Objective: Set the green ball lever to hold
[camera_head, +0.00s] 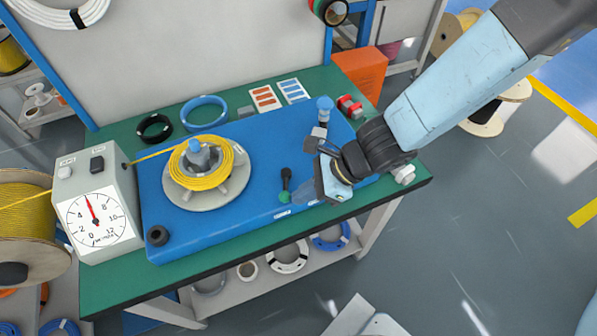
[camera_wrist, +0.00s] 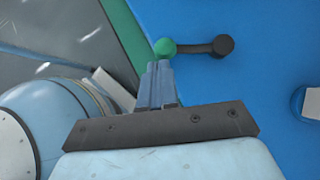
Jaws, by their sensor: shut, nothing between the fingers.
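The green ball lever (camera_head: 284,197) is on the blue machine top, left of my gripper. Its black end stands towards the back and its green ball lies towards the front edge in the head view. In the wrist view the green ball (camera_wrist: 165,46) is at the left end of a short black arm, with the round black end (camera_wrist: 222,45) at right. My gripper (camera_head: 318,190) is low over the blue top. In the wrist view my shut, empty fingers (camera_wrist: 160,66) have their tips just below the ball; whether they touch it I cannot tell.
A blue-topped lever (camera_head: 324,106) stands behind my gripper. A reel of yellow cable (camera_head: 203,172) sits left on the blue top (camera_head: 225,213). A dial box (camera_head: 95,210) stands at far left. Small pale labels lie along the front edge.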

